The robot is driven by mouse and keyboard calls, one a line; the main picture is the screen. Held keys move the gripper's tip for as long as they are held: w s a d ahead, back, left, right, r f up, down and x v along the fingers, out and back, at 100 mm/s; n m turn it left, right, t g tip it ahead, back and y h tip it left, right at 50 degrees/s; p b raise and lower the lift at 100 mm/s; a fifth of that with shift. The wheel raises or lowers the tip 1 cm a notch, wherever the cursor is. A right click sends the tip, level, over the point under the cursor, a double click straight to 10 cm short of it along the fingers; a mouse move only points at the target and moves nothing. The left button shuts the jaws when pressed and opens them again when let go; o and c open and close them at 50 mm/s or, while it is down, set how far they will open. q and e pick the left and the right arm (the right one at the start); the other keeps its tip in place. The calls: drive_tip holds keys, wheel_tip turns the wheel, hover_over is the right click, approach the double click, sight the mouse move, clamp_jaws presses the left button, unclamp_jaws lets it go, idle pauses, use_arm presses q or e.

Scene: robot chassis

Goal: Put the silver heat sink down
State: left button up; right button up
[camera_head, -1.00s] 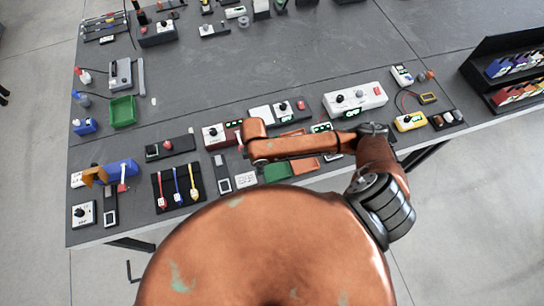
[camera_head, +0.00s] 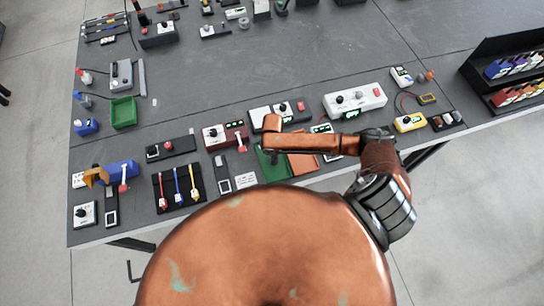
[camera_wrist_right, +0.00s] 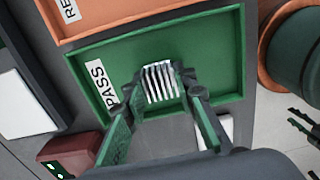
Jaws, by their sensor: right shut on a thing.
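The silver heat sink (camera_wrist_right: 160,82), a small block with pale upright fins, shows in the right wrist view. My right gripper (camera_wrist_right: 155,88) is shut on it, with a finger at each side. It is over the green tray (camera_wrist_right: 217,50) with the PASS label; whether it touches the tray floor I cannot tell. In the head view, the green tray (camera_head: 272,174) lies near the table's front edge, partly under my right arm. The heat sink is too small or hidden to make out there. My left gripper is not in view.
An orange tray (camera_head: 303,163) adjoins the green tray on its right. A red-brown box (camera_wrist_right: 70,152) with green lights is close to the gripper in the wrist view. Several devices line the table front. The middle of the table (camera_head: 290,60) is clear.

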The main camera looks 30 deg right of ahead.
drive_tip(key=shift+f, duration=0.2)
drive_tip(key=o, duration=1.1)
wheel_tip(320, 180, up, 12)
drive_tip(key=shift+r, duration=0.15)
idle(0.4)
